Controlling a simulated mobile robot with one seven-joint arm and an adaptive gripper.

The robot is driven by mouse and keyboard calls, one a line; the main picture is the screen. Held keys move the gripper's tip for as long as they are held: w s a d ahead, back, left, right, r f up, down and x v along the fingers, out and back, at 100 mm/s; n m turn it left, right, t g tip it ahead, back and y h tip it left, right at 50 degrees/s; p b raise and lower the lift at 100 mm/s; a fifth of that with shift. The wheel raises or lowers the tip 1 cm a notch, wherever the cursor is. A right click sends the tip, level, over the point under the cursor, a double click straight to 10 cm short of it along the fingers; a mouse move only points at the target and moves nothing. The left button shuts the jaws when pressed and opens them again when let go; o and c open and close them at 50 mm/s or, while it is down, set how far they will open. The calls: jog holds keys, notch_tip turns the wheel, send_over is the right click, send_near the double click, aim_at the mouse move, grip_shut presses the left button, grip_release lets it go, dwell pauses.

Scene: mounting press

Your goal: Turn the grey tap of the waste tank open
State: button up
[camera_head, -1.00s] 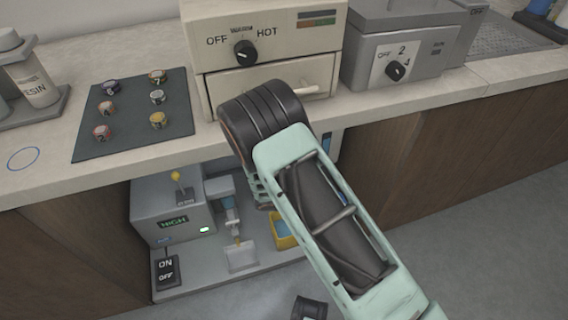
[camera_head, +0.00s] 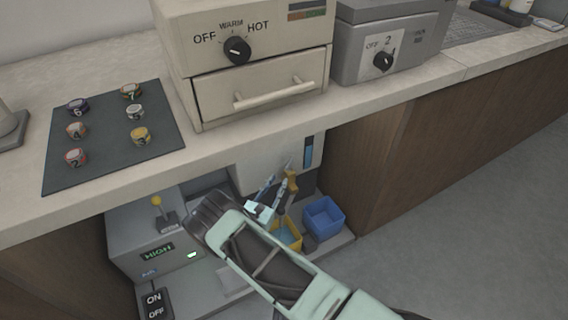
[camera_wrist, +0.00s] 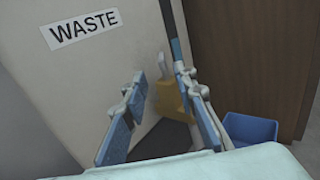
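The waste tank (camera_wrist: 95,70) is a pale box with a WASTE label, filling the left of the wrist view. In the head view the tank (camera_head: 265,165) stands under the counter. In the head view my gripper (camera_head: 276,184) is close to the tap; contact cannot be told.
A yellow bin (camera_head: 290,236) and a blue bin (camera_head: 323,217) stand below the tank. A grey machine (camera_head: 150,240) with a HIGH display is at left. The counter edge (camera_head: 210,150) overhangs my arm. A wooden cabinet panel (camera_head: 370,170) bounds the right side.

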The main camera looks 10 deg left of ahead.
aim_at(286, 168)
jog(key=b+x, duration=0.3)
jog(key=x, duration=0.6)
jog(key=shift+w+d+f, duration=0.1)
jog(key=shift+d+f, duration=0.05)
jog(key=shift+w+d, duration=0.15)
jog(key=shift+w, duration=0.5)
jog(key=shift+c, duration=0.6)
grip_shut()
